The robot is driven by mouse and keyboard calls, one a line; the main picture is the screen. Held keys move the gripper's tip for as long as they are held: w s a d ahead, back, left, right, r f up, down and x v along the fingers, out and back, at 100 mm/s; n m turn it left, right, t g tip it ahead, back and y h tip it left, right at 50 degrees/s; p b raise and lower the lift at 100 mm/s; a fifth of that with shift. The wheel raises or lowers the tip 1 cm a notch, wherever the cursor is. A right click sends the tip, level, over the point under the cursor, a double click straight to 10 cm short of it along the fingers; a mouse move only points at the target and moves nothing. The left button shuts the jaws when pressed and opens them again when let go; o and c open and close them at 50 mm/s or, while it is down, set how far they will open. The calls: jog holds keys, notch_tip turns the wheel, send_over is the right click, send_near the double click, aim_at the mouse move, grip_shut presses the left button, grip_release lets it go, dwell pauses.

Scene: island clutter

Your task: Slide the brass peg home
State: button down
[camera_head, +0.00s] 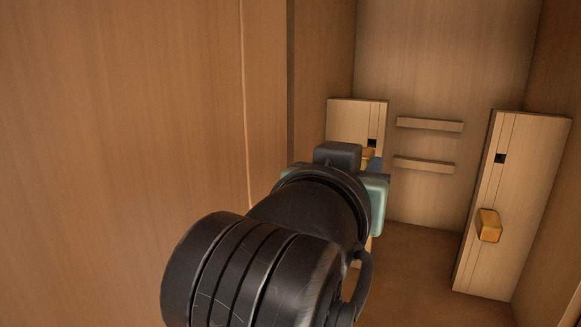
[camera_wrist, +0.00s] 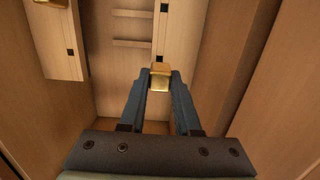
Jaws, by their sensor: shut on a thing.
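My gripper (camera_wrist: 160,82) is shut on a small brass peg (camera_wrist: 160,76), with one dark finger on each side of it. The peg lies at the narrow wooden board (camera_wrist: 166,32), which has a small dark square hole (camera_wrist: 164,7) higher up in the wrist view. In the head view this board (camera_head: 343,111) is partly hidden by my gripper, and only a sliver of the brass peg (camera_head: 368,153) shows, just below a dark hole. How deep the peg sits in the board I cannot tell.
A second upright board (camera_head: 527,170) at the right has a dark square hole (camera_head: 500,158) and its own brass block (camera_head: 488,226). Two wooden slats (camera_head: 430,124) are fixed on the back wall. A large wooden panel (camera_head: 120,130) stands close on the left. Floor between the boards is clear.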

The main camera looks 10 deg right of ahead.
jog(key=shift+x, duration=1.45)
jog(key=shift+r+x, duration=0.1)
jog(key=shift+x, duration=0.75)
jog(key=shift+r+x, duration=0.15)
jog(key=shift+x, duration=0.75)
jog(key=c, duration=0.5)
grip_release()
jog(key=shift+c, duration=0.2)
